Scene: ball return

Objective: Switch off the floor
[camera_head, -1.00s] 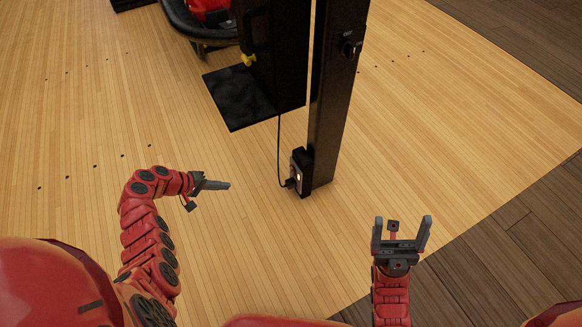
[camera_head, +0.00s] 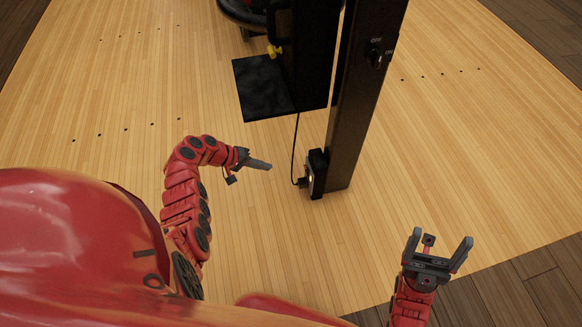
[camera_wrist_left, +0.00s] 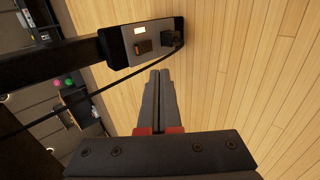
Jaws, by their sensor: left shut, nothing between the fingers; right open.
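A black post (camera_head: 362,95) stands on the wooden floor. Near its foot is a power box (camera_head: 317,173) with a plug and a black cable. In the left wrist view the power box (camera_wrist_left: 142,42) shows a lit white patch, a brown rocker switch (camera_wrist_left: 143,47) and the plug (camera_wrist_left: 172,40). Higher on the post is a rotary switch (camera_head: 376,58) with OFF and ON labels. My left gripper (camera_head: 268,166) is shut and empty, left of the power box and apart from it. The left wrist view shows its closed fingers (camera_wrist_left: 160,75). My right gripper (camera_head: 440,247) is open and empty at lower right.
A black cabinet (camera_head: 308,55) with a yellow knob (camera_head: 274,51) stands behind left of the post. A black mat (camera_head: 262,88) lies on the floor beside it. The black cable (camera_head: 294,150) runs down to the plug.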

